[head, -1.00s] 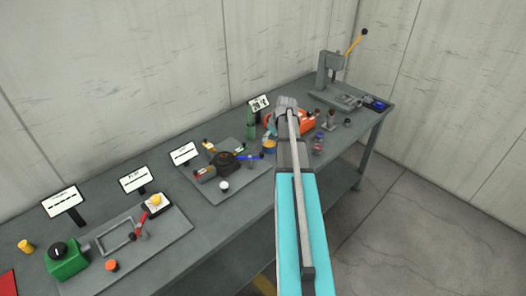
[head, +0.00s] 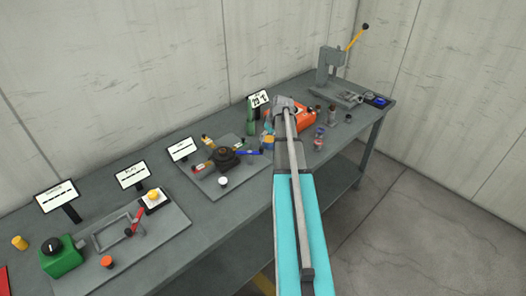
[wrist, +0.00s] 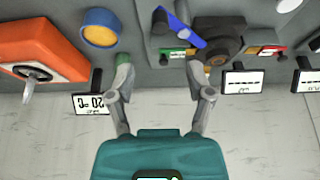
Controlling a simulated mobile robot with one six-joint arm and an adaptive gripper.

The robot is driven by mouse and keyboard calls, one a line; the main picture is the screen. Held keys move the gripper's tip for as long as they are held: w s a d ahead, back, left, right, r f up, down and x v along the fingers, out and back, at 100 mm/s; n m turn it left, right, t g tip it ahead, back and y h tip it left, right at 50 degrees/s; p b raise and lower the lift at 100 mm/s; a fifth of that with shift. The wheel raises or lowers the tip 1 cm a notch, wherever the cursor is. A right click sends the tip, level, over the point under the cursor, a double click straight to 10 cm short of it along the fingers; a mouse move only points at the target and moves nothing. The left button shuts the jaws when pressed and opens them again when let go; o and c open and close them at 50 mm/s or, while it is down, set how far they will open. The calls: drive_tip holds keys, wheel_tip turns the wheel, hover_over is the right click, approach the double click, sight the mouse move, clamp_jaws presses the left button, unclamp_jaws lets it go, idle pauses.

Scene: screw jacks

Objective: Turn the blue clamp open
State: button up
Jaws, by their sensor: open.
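The blue clamp's lever (head: 249,152) points right from a dark round hub (head: 226,157) on a grey plate. In the wrist view, the blue lever (wrist: 182,27) lies slantwise beside the dark hub (wrist: 222,40), near the top. My gripper (wrist: 160,70) is open and empty, with its fingers spread wide. The lever lies beyond the fingertips in the picture, nearer the right finger. The right fingertip overlaps the hub's edge in the picture; I cannot tell whether they touch. In the head view my arm mostly hides the gripper.
A green cylinder (head: 251,120) stands behind the lever; the left finger overlaps it in the wrist view. An orange box (head: 303,117) and a blue-and-yellow round thing (wrist: 100,27) are close by. Signs line the wall side. A red-lever fixture (head: 136,220) is at left, a press (head: 331,70) far right.

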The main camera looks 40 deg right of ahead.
sight(261, 147)
drive_tip(key=shift+b+x, duration=4.3)
drive_tip(key=shift+x, duration=0.7)
